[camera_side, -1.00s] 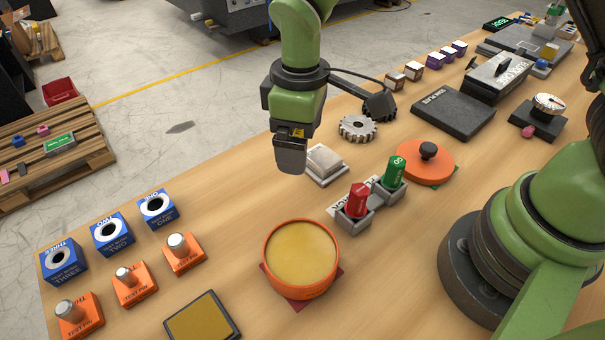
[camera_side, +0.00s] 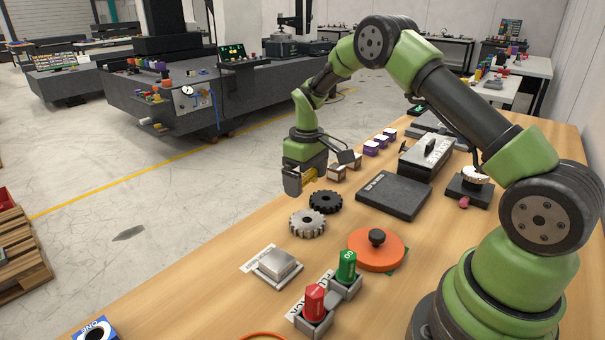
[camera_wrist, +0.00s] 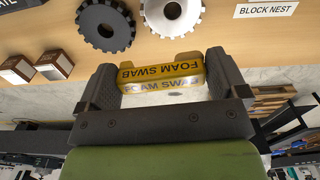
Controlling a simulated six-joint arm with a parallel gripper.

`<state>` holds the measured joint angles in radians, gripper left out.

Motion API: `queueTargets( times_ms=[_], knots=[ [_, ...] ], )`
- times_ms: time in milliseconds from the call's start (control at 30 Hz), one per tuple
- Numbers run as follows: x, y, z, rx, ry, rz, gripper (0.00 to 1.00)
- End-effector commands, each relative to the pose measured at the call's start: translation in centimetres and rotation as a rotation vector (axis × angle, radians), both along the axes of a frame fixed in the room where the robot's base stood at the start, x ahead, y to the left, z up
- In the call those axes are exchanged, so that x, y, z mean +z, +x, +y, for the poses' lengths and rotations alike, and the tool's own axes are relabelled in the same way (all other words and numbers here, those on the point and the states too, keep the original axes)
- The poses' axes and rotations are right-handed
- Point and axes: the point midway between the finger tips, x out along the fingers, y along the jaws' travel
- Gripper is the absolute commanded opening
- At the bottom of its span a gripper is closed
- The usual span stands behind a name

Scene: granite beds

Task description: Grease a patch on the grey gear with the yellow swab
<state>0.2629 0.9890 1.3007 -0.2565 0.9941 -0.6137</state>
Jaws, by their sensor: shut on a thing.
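My gripper (camera_side: 296,186) is shut on the yellow swab (camera_side: 309,175), clear of the table beyond the gears. In the wrist view the yellow swab (camera_wrist: 162,76), lettered FOAM SWAB, lies crosswise between both fingers (camera_wrist: 165,88). The grey gear (camera_side: 294,222) lies flat on the wood, nearer the side camera than the gripper. A black gear (camera_side: 325,203) lies just beyond it. In the wrist view the black gear (camera_wrist: 85,20) is left and the grey gear (camera_wrist: 174,20) is partly cut off at the top. I cannot tell whether grease is on the swab.
A grey block (camera_side: 279,262) on a nest, an orange lid (camera_side: 362,252), and red (camera_side: 315,302) and green (camera_side: 346,266) pieces stand nearer the side camera. A dark plate (camera_side: 394,195) lies right of the gears. Small boxes (camera_side: 337,171) stand behind the gripper.

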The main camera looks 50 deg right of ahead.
Motion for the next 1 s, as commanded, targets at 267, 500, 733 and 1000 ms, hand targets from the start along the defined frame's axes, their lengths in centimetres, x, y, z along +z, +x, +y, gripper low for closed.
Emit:
queueTargets(
  times_ms=[267, 500, 733, 1000],
  knots=[
    [-2.6, 0.0, 0.1, -0.001, 0.002, 0.002, 0.64],
    [-4.8, 0.0, 0.1, 0.001, 0.001, 0.002, 0.64],
    [-6.3, 0.1, 1.1, 0.003, 0.001, 0.001, 0.64],
    [-6.4, 0.2, 3.6, 0.003, 0.001, 0.001, 0.64]
  ],
)
